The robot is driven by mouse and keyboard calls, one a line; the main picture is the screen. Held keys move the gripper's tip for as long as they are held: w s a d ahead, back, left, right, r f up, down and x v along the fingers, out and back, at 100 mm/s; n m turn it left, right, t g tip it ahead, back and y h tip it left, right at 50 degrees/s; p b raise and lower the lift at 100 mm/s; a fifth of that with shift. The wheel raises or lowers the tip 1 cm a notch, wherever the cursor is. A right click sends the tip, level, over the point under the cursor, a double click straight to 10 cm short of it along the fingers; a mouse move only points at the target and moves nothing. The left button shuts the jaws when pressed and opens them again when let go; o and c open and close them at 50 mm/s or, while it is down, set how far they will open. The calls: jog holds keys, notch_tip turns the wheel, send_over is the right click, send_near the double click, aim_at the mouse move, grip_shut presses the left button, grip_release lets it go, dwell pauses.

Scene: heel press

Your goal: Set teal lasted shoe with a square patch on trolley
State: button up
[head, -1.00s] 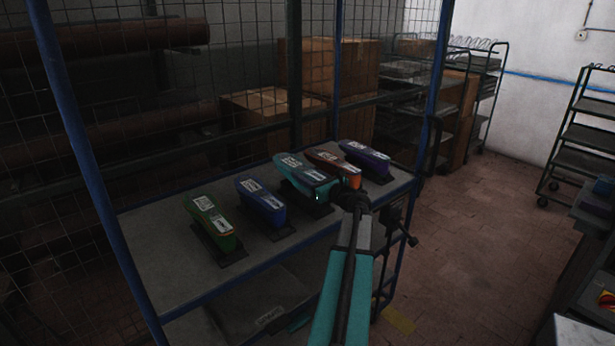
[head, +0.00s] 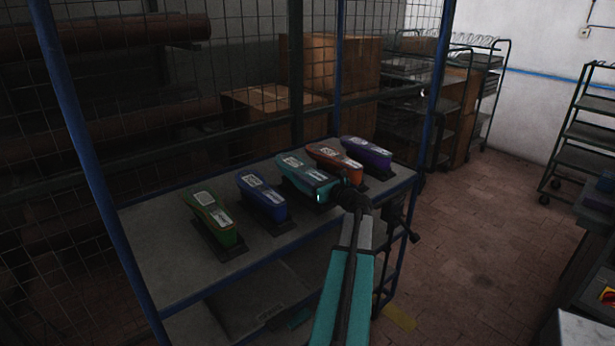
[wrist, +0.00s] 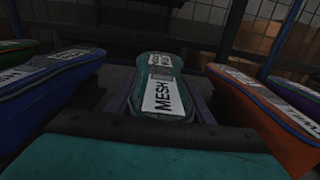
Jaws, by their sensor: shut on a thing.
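The teal lasted shoe (head: 297,173) stands in the middle of a row of shoes on the shelf top of the blue-framed rack. In the wrist view the teal shoe (wrist: 156,95) lies straight ahead, with a white label reading MESH and another patch further back. My gripper (head: 330,194) is shut on the near end of the teal shoe. I cannot tell whether the shoe is clear of its dark stand. In the wrist view the fingers sit low and dark around the shoe's near end.
Green (head: 212,219) and blue (head: 261,198) shoes stand to the left. Orange (head: 332,157) and purple (head: 368,153) shoes stand close on the right. Wire mesh (head: 215,80) closes the rack's back. A wheeled rack (head: 583,135) stands at the far right; brick floor between is open.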

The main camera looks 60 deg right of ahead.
jog(key=shift+f+b, duration=0.45)
jog(key=shift+f, duration=0.2)
dwell(1.1)
jog(key=o, duration=1.7)
jog(key=shift+f, duration=0.1)
jog(key=shift+s, duration=0.1)
jog(key=b+v, duration=0.3)
jog(key=v, duration=1)
jog(key=shift+s+a, duration=0.25)
jog(key=shift+s, duration=0.05)
jog(key=shift+r, duration=0.2)
